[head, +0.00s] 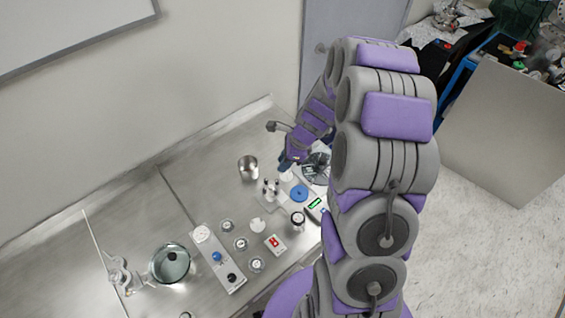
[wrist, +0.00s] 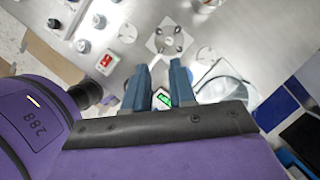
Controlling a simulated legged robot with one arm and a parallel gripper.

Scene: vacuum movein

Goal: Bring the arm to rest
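My arm, purple and grey, arches from the lower right of the head view and reaches over the steel bench (head: 130,215). My gripper (head: 287,165) is at the arm's end, above the bench's right part. In the wrist view my gripper (wrist: 160,75) shows two blue fingers standing apart with a clear gap between them, and nothing is held. A device with a green display (wrist: 163,98) shows beyond and between the finger bases. It also shows in the head view (head: 315,203). Whether any finger touches something is not clear.
A metal cup (head: 248,167), a blue disc (head: 299,193), a device with a red display (head: 275,244), several small jars and a lidded pot (head: 170,263) stand on the bench. A wall is behind. A cluttered cart (head: 520,125) stands at right, with open floor (head: 480,260) below it.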

